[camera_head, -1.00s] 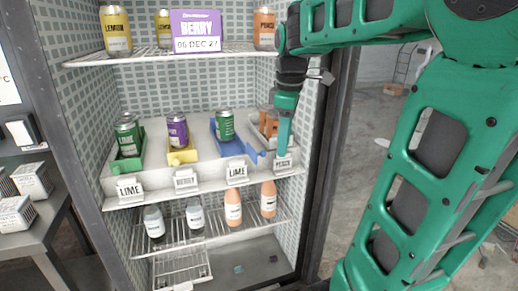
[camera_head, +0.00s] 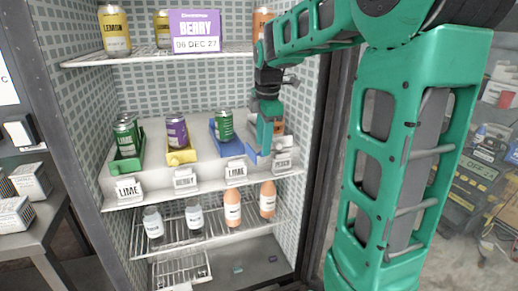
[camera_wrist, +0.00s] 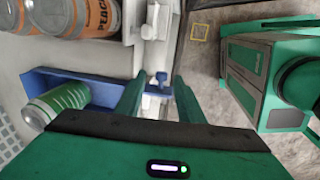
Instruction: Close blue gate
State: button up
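The blue lane (camera_head: 231,147) stands on the middle shelf with a green can (camera_head: 224,124) in it. In the wrist view the blue lane (camera_wrist: 75,77) lies at left, with the green can (camera_wrist: 55,105) on its side in the picture. A small blue piece with a knob, seemingly the blue gate (camera_wrist: 161,79), shows at the lane's front end. My gripper (camera_wrist: 157,85) is open, its fingers apart on either side of this piece in the picture; contact cannot be told.
Orange peach cans (camera_wrist: 88,17) stand in the neighbouring lane. A yellow lane (camera_head: 182,156) and a green lane (camera_head: 127,164) are further left. Label holders (camera_head: 236,171) line the shelf edge. Bottles (camera_head: 232,210) stand on the rack below. The fridge's right frame (camera_head: 325,150) is close to my arm.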

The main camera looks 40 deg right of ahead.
jog(key=shift+w+f, duration=0.15)
jog(key=shift+f, duration=0.95)
